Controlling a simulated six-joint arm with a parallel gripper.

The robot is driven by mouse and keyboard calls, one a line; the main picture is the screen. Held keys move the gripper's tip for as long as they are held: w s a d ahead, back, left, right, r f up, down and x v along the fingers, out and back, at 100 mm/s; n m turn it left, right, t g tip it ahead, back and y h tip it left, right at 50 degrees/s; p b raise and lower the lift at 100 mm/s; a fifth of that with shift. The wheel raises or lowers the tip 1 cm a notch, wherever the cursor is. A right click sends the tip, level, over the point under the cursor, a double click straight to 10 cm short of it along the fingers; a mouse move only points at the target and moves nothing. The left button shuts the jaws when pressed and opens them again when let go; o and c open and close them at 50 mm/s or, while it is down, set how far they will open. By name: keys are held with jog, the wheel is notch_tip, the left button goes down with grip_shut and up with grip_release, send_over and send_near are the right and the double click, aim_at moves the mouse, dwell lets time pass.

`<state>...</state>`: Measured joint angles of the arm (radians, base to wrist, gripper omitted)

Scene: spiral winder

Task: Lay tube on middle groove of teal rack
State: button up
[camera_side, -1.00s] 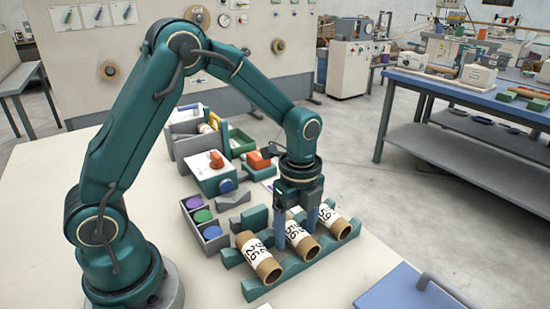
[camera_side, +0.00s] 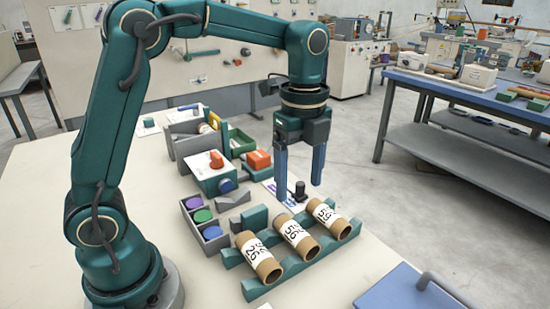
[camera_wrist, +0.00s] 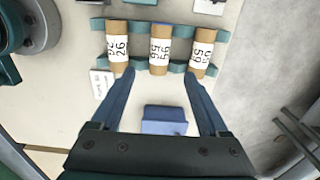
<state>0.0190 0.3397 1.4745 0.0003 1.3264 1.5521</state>
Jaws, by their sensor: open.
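The teal rack (camera_side: 288,282) lies on the pale table and holds three brown cardboard tubes with white number labels. The middle tube (camera_side: 297,238) lies across both rails in the middle groove, its label reading 56. The left tube (camera_side: 258,258) and right tube (camera_side: 333,221) lie in the outer grooves. My gripper (camera_side: 300,194) is open and empty, raised above the rack with its blue fingers pointing down. In the wrist view the middle tube (camera_wrist: 160,49) shows between and beyond the fingertips (camera_wrist: 158,72), touching neither finger.
A grey bin with coloured discs (camera_side: 205,220) stands left of the rack. A blue panel with a grey handle (camera_side: 400,288) is at the front right.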

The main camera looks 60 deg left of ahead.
jog(key=s+r+n+t, duration=0.1)
jog(key=s+n+t, duration=0.4)
jog(key=s+n, duration=0.8)
jog(key=n, duration=0.5)
jog(key=shift+a+r+t, duration=0.2)
jog(key=shift+a+t, duration=0.1)
